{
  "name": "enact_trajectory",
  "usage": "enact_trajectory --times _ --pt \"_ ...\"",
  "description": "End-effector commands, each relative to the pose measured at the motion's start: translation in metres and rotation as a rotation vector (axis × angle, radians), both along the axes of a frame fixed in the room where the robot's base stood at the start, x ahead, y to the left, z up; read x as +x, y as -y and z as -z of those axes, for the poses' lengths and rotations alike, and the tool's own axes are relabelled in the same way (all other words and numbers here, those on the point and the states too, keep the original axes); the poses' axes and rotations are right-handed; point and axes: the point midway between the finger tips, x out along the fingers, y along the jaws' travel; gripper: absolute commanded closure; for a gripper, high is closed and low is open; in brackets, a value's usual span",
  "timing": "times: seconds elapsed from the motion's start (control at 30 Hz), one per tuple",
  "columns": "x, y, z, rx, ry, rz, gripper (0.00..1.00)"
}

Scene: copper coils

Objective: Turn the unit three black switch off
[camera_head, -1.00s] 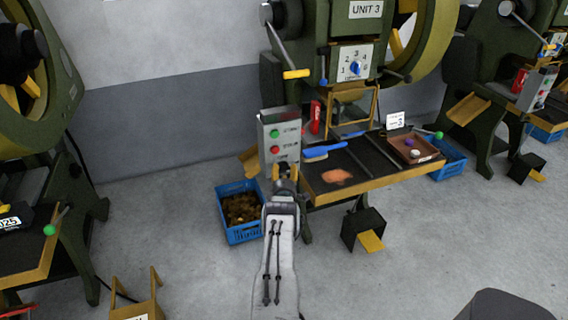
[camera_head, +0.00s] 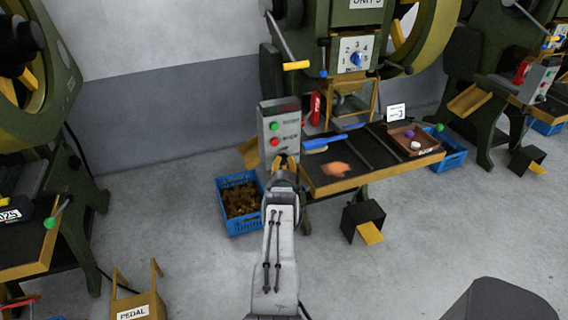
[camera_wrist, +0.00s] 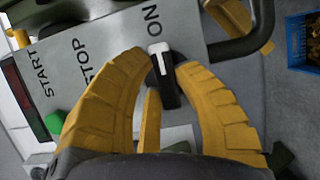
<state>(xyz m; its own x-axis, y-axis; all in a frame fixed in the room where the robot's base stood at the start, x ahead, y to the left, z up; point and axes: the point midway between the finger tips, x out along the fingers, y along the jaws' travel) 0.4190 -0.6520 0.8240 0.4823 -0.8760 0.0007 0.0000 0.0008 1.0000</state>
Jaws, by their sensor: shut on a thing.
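The grey control box (camera_head: 268,127) of the unit three press stands at the left end of its bench, with a green and a red button on its face. In the wrist view its panel (camera_wrist: 108,45) reads START, STOP and ON. The black switch (camera_wrist: 168,92), with a white mark on its upper end, sits beside the word ON. My gripper (camera_wrist: 163,66) has its yellow fingers shut on the switch, one at each side. In the head view my gripper (camera_head: 286,163) is at the lower part of the box and hides the switch.
A blue crate of copper-coloured pieces (camera_head: 238,204) stands on the floor left of the bench. A blue-handled tool (camera_head: 325,142) and a brown tray (camera_head: 424,152) lie on the bench. A black handle (camera_wrist: 255,35) rises beside the panel in the wrist view.

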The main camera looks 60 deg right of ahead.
Motion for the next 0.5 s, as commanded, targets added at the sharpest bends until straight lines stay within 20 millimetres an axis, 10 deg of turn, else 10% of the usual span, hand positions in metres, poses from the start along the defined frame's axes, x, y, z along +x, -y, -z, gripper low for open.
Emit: enact_trajectory --times 0.5 --pt "0.0013 0.0017 0.0063 -0.022 -0.017 0.0 1.0"
